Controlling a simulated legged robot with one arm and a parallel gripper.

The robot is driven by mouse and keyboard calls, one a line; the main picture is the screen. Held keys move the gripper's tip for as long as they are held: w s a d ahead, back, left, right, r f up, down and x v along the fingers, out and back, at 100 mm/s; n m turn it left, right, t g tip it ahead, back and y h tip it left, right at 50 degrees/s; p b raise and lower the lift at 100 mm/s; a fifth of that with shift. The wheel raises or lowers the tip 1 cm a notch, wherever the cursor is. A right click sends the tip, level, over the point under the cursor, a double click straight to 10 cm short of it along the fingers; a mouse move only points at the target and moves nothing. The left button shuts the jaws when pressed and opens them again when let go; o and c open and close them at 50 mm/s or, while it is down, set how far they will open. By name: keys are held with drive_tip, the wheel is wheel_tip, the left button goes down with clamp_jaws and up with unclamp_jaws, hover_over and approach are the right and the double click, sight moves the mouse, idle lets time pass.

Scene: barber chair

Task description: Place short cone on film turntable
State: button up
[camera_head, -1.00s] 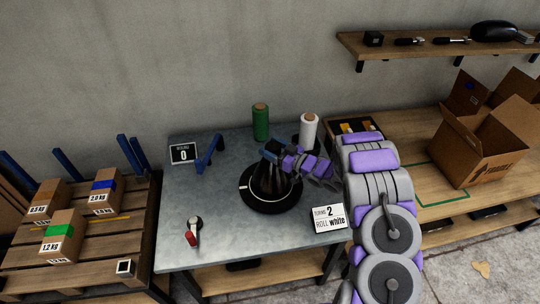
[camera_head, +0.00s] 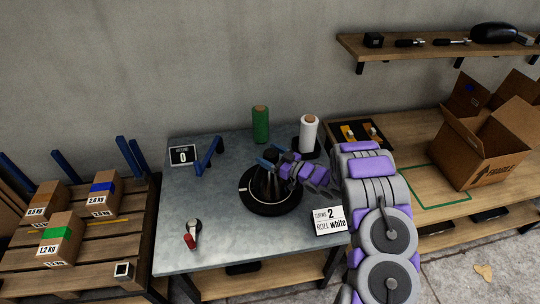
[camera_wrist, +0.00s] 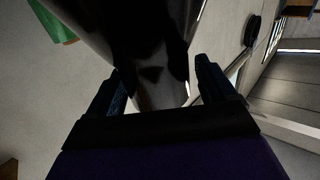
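The short cone (camera_head: 262,186), dark and glossy, stands upright on the black round film turntable (camera_head: 272,209) on the grey table. In the wrist view the cone (camera_wrist: 158,92) fills the space between the blue fingers. My gripper (camera_head: 269,161) is at the cone's narrow upper part, reaching in from the right. In the wrist view my gripper (camera_wrist: 159,68) has its fingers spread, with a gap visible between the right finger and the cone. The cone's far side is hidden.
A green roll (camera_head: 260,124) and a white roll (camera_head: 308,132) stand behind the turntable. A blue bracket (camera_head: 208,155) is at back left. Boxes sit on a pallet (camera_head: 92,235) at left.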

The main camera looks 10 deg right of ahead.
drive_tip(key=shift+o, duration=0.6)
drive_tip(key=shift+s+d, duration=0.1)
drive_tip(key=shift+d, duration=0.05)
drive_tip(key=p+v, duration=0.1)
drive_tip(key=v, duration=1)
drive_tip(key=shift+d+p, duration=0.3)
drive_tip(key=shift+p, duration=0.1)
